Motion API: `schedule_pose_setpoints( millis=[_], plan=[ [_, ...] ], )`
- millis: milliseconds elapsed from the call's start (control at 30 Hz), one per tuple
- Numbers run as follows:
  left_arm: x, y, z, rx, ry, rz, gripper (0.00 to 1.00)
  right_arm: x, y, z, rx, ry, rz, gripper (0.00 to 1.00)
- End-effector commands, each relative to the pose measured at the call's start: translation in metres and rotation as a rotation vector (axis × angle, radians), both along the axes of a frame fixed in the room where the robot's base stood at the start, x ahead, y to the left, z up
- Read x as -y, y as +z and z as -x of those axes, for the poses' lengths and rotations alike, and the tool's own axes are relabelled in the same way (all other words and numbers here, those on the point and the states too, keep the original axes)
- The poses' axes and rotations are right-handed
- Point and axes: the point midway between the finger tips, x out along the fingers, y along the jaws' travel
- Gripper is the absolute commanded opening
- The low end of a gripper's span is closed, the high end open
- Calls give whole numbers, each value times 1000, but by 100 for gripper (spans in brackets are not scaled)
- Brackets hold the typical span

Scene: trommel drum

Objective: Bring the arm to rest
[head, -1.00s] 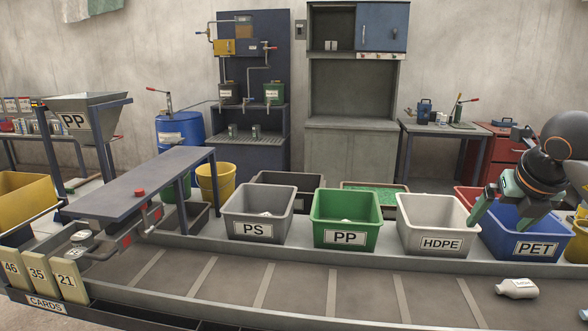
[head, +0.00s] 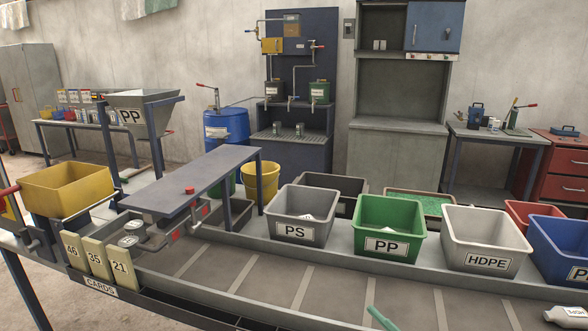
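My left gripper is not in view. No arm is over the PS bin (head: 304,232), the PP bin (head: 386,245) or the HDPE bin (head: 488,261).
The grey belt (head: 250,278) runs along the front, with a white bottle (head: 566,315) at the right edge. A blue bin (head: 560,250) is cut off at right. A yellow tub (head: 68,188), card stack (head: 95,258) and raised grey shelf (head: 190,178) stand at left.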

Motion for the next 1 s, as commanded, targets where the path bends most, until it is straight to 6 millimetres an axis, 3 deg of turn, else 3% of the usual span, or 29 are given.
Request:
schedule_pose_setpoints(
  millis=[133, 200, 300, 400, 500, 600, 1000],
  plan=[
    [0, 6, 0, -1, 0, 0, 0, 33, -91, 27, -405, -255, -212, 100],
    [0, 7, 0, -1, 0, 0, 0, 44, -138, 52, -601, -359, -281, 100],
    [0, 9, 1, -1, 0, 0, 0, 51, -192, 95, -843, -468, -349, 100],
    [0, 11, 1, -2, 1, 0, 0, 51, -230, 136, -1033, -539, -392, 100],
    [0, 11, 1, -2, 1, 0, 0, 49, -252, 167, -1162, -581, -419, 100],
    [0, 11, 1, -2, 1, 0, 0, 46, -263, 185, -1231, -599, -432, 100],
    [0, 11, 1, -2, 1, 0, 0, 46, -266, 189, -1250, -603, -435, 100]
  ],
)
